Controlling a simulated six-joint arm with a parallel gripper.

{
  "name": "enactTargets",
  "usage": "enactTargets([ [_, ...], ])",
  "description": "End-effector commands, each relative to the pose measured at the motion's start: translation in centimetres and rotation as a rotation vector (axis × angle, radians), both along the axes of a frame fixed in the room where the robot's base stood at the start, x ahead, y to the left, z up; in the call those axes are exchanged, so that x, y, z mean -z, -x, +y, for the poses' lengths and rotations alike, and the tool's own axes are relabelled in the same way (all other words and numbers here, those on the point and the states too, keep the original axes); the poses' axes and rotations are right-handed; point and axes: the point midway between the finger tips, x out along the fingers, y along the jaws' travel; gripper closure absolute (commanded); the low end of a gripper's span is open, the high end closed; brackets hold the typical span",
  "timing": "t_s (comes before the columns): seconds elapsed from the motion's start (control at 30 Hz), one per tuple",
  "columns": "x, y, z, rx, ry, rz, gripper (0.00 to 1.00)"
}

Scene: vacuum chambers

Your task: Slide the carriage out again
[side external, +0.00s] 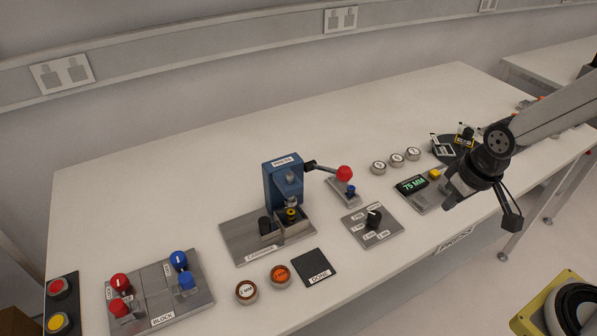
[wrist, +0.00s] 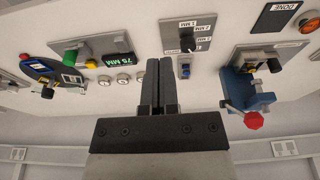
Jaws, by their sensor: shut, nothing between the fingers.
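The blue press (side external: 284,186) stands on a grey metal base plate (side external: 240,238) whose front label is too small to read surely. A small metal carriage (side external: 272,236) with a black knob sits at the foot of the press. A dark part with a yellow ring (side external: 291,215) is under the press head. The press lever with its red ball (side external: 344,173) points right. The press also shows upside down in the wrist view (wrist: 240,92). My gripper (side external: 450,196) is shut and empty, above the table's right part, well away from the press. Its fingers (wrist: 160,82) are together in the wrist view.
A dial plate (side external: 372,222), a small blue-switch plate (side external: 346,190) and a green 75 MM display (side external: 411,185) lie between press and gripper. Round labelled discs (side external: 397,160) are behind. A dark DONE pad (side external: 314,267) and a block with red and blue knobs (side external: 160,290) are at the front left.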

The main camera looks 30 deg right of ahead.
Motion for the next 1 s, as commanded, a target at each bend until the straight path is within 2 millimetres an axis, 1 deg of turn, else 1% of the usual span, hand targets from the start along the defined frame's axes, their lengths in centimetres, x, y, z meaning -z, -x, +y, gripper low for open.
enactTargets([
  [0.4,0.0,0.0,0.0,0.000,0.000,0.000,1.00],
  [0.43,0.0,0.0,0.0,0.000,0.000,0.000,0.94],
  [0.47,0.0,0.0,0.0,0.000,0.000,0.000,0.84],
  [0.5,0.0,0.0,0.0,0.000,0.000,0.000,0.71],
  [0.57,-0.1,0.0,0.0,0.000,0.000,-0.001,0.52],
  [0.6,-0.2,0.0,0.0,0.000,0.000,-0.001,0.45],
  [0.77,-1.1,-0.1,0.0,0.000,0.000,-0.003,0.45],
  [0.93,-2.8,-0.1,0.0,0.000,0.000,-0.005,0.45],
  [1.0,-3.2,-0.1,0.0,0.000,0.000,-0.003,0.45],
])
